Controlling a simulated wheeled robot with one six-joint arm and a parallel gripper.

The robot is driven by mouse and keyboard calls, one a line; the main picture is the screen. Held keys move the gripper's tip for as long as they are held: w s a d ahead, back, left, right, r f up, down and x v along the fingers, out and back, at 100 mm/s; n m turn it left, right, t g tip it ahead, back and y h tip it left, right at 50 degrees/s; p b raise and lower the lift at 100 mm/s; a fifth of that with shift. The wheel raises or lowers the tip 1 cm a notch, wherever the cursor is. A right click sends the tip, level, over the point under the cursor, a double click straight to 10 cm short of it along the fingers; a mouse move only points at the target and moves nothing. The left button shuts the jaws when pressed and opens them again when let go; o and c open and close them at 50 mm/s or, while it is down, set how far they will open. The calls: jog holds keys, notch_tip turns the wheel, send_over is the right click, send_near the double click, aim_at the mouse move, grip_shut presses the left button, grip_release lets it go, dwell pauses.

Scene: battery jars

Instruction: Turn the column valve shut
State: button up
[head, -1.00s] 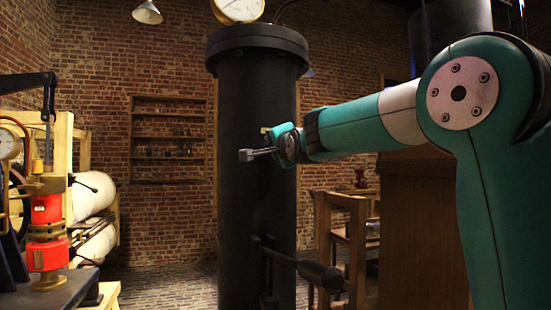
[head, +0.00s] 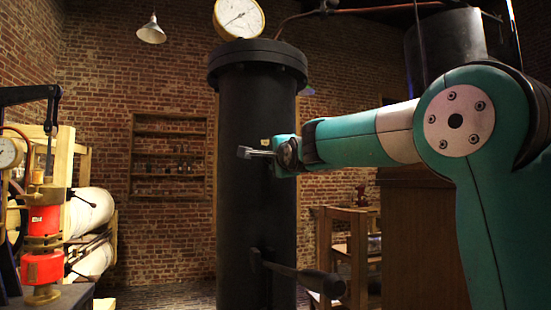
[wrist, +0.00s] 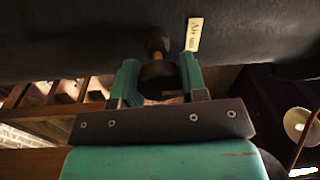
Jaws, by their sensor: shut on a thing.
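The column (head: 256,190) is a thick black upright cylinder in the middle of the head view. In the wrist view its dark surface (wrist: 90,40) fills the top. The column valve shows there as a dark knob (wrist: 157,72) on a short brass stem. My gripper (wrist: 157,82) has its teal fingers on both sides of the knob and is shut on it. A pale label (wrist: 194,34) is on the column beside the valve. In the head view my gripper (head: 281,153) is at the column's upper right side, and I cannot make out the knob.
A round gauge (head: 239,17) sits on top of the column. A dark-handled lever (head: 318,283) sticks out low on the column, below my arm. Red apparatus (head: 43,240) stands at the left. Wooden furniture (head: 352,245) stands behind my arm at the right.

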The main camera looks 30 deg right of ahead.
jog(key=o, duration=0.9)
jog(key=b+v, duration=1.6)
jog(key=v, duration=0.1)
jog(key=shift+s, duration=0.2)
